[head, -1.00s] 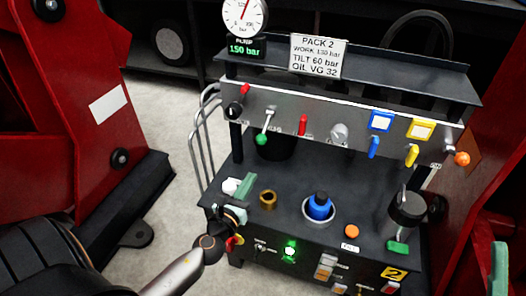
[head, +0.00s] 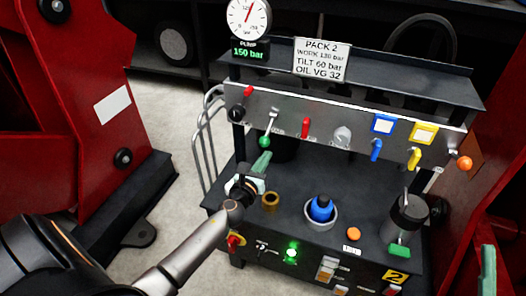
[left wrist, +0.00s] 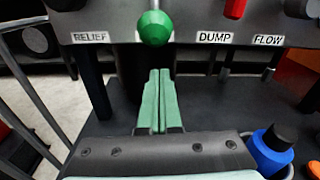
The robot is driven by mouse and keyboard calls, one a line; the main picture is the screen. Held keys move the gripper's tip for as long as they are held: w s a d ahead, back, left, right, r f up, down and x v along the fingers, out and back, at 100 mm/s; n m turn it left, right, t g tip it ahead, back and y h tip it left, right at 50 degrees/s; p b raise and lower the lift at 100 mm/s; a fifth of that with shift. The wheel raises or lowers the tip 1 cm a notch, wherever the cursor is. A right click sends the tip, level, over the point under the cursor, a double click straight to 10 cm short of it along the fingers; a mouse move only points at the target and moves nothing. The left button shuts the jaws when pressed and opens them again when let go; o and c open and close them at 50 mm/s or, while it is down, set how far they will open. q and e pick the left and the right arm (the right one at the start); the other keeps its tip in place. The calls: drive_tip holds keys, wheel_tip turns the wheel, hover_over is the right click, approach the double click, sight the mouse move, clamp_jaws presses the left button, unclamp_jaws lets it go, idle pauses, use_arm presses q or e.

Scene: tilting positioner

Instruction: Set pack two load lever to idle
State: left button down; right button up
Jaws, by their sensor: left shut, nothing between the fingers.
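The pack two panel (head: 340,128) carries a lever with a green knob (head: 265,142). Its shaft runs from the panel down to the knob, leaning slightly left. In the left wrist view the green knob (left wrist: 154,28) sits between the RELIEF and DUMP labels, and any label behind it is hidden. My left gripper (head: 262,161) is shut and empty, its green fingertips just below and in front of the knob. The fingers also show in the left wrist view (left wrist: 159,88), apart from the knob. A green finger of my right gripper (head: 488,268) shows at the right edge.
A red lever (head: 306,127), a blue lever (head: 376,149) and a yellow lever (head: 414,158) stand to the right. The pump display (head: 248,52) reads 150 bar.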

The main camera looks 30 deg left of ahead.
sight(268, 131)
use_arm(q)
drive_tip(key=shift+s+r+p, duration=0.25)
drive_tip(key=shift+r+p, duration=0.25)
drive_tip(key=shift+r, duration=0.2)
drive_tip(key=shift+s+r+p, duration=0.2)
drive_tip(key=shift+r+p, duration=0.3)
drive_tip(key=shift+r, duration=0.2)
use_arm(e)
drive_tip(key=w+d+f+m+g+h, duration=0.1)
drive_tip(key=w+f+m+g+h, duration=0.2)
drive_tip(key=f, duration=0.9)
drive_tip(key=shift+w+m+g+h, duration=0.4)
drive_tip(key=shift+w+m+h, duration=0.25)
drive_tip(key=shift+h, duration=0.55)
use_arm(q)
drive_tip(key=p, duration=0.4)
drive_tip(key=shift+s+r+g, duration=0.2)
drive_tip(key=shift+r+g, duration=0.2)
use_arm(e)
drive_tip(key=s+f+m+g+h, duration=0.1)
drive_tip(key=s+f+g, duration=0.3)
drive_tip(key=f, duration=0.5)
drive_tip(key=s+f+m+g+h, duration=0.1)
drive_tip(key=f+g, duration=0.4)
drive_tip(key=f, duration=0.5)
drive_tip(key=s+m, duration=0.1)
drive_tip(key=s, duration=0.1)
drive_tip(key=shift+s+f+h, duration=0.15)
drive_tip(key=shift+s+h, duration=0.25)
